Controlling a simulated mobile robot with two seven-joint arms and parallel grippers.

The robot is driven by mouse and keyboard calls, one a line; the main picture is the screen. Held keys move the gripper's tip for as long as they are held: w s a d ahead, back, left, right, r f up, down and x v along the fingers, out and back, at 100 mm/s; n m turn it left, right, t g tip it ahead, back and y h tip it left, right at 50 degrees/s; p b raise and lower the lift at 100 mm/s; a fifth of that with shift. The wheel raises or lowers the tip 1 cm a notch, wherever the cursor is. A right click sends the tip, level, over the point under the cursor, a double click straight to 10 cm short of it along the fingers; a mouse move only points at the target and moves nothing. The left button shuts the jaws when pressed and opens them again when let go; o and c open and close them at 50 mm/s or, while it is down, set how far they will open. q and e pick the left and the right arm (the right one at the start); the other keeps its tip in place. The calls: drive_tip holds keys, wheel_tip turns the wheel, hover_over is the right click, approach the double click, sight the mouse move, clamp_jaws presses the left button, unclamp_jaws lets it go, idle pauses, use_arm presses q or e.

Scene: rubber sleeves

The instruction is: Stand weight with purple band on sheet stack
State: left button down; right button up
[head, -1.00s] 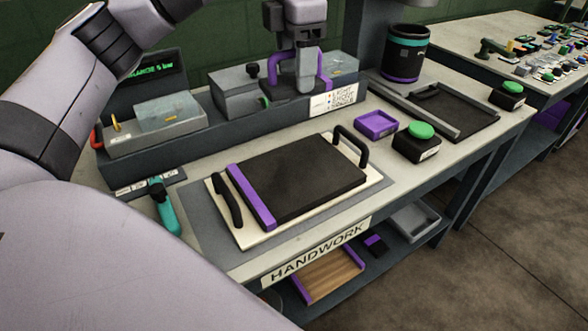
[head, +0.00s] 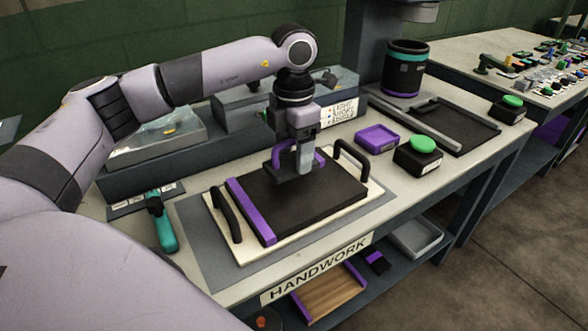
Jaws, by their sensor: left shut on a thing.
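The weight (head: 284,174) is a dark block with a purple arched handle. My left gripper (head: 305,158) points down and is shut on this handle, hiding part of it. The sheet stack (head: 328,198) is a dark flat rectangle with a purple strip (head: 250,211) along its left side. It lies on a cream board (head: 247,249) with black handles. The weight shows over the back part of the stack; I cannot tell whether it touches it or hangs just above. My right gripper is not in view.
A purple tray (head: 377,138) and a green-topped button box (head: 418,155) stand right of the board. A teal-handled tool (head: 163,225) lies left. Grey bins (head: 160,139) stand on the raised ledge behind. A black and purple cup (head: 404,67) stands at the back right.

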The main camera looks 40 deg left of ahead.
sight(294, 161)
use_arm(q)
drive_tip(key=shift+f, duration=2.3)
drive_tip(key=shift+f, duration=0.15)
drive_tip(key=shift+c, duration=1)
unclamp_jaws()
drive_tip(key=shift+r, duration=0.25)
wheel_tip(294, 161, up, 12)
drive_tip(key=shift+f, duration=0.1)
